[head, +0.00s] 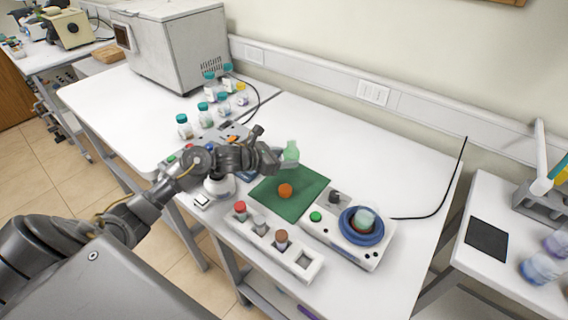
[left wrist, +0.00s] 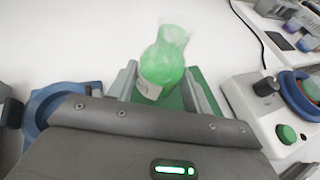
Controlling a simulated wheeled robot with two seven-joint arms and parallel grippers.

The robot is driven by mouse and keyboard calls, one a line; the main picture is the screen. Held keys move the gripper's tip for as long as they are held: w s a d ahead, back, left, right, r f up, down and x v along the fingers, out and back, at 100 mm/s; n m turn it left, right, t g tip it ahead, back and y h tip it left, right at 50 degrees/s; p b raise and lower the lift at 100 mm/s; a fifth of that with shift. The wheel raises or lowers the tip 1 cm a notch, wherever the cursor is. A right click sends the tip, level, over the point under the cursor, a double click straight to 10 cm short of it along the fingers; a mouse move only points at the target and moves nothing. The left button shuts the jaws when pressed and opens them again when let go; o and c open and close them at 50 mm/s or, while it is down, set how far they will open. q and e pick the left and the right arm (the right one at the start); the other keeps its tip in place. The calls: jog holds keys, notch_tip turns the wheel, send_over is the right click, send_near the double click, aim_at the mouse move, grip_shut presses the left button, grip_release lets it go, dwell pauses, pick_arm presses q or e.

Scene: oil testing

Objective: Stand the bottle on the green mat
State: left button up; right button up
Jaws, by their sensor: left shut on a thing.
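A green, see-through bottle (head: 291,150) is held in my left gripper (head: 277,158), upright or nearly so, at the far edge of the green mat (head: 310,181). In the left wrist view the bottle (left wrist: 163,62) stands between the two grey fingers, its narrower neck pointing away. Part of the green mat (left wrist: 199,81) shows behind and beside it there. Whether the bottle's base touches the mat is hidden. An orange-brown cap-like piece (head: 285,190) sits on the mat. My right gripper is not in view.
A white rack (head: 312,266) with several capped vials lies in front of the mat. A hotplate device (head: 372,257) with a blue ring (head: 350,228) stands to the right. Several teal-capped bottles (head: 205,115) stand back left. The table behind the mat is clear.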

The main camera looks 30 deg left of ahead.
pick_arm(q)
notch_tip(320, 180, down, 3)
jog(key=shift+w+a+p, duration=0.1)
jog(key=shift+p, duration=0.9)
jog(key=shift+f, duration=0.2)
jog(key=shift+f+b, duration=0.2)
jog(key=shift+b, duration=0.15)
jog(key=o, duration=1.1)
jog(key=shift+r, duration=0.1)
